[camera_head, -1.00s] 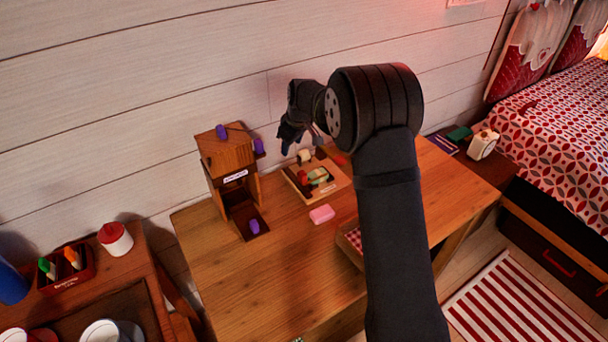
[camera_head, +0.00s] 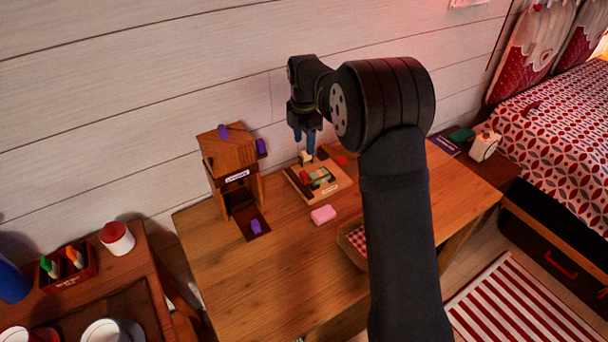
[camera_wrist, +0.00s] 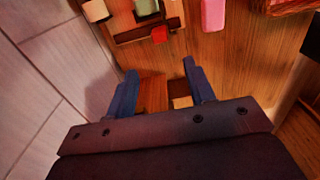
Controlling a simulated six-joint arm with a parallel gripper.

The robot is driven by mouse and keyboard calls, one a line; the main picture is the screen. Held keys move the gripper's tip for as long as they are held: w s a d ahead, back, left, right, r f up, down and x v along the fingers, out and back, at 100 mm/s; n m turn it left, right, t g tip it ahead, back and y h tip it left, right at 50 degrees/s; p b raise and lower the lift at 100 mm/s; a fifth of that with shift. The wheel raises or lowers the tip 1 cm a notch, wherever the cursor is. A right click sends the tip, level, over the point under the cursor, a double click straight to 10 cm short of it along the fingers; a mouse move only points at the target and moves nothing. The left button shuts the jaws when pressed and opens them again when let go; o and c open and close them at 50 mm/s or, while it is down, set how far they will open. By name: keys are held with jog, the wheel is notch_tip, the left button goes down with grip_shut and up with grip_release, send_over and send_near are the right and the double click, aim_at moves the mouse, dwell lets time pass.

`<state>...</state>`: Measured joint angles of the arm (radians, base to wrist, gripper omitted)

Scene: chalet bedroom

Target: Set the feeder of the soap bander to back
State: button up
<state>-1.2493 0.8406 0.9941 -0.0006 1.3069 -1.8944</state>
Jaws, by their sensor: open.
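My gripper (camera_head: 304,150) hangs fingers down at the back of the table, above the rear of a low wooden board (camera_head: 330,195) with a cream knob (camera_head: 307,158), a red part (camera_head: 304,177) and a green piece (camera_head: 321,174). In the wrist view its blue fingers (camera_wrist: 160,85) are apart, with wooden parts beyond them and nothing held. Left of the board stands a wooden tower (camera_head: 229,157) with purple knobs on top, side and low front (camera_head: 255,226). Both carry labels too small to read, so I cannot tell which is the soap bander or its feeder position.
A pink soap bar (camera_head: 323,214) lies in front of the board. A basket with checkered lining (camera_head: 356,240) is to its right. The plank wall (camera_head: 150,90) is close behind. The table's front left (camera_head: 240,280) is clear. A side table (camera_head: 150,300) with cups stands left.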

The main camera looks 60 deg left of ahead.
aim_at(304, 173)
notch_tip(304, 173, down, 14)
jog(key=shift+r, duration=0.1)
dwell(0.4)
grip_shut()
jog(key=shift+a, duration=0.1)
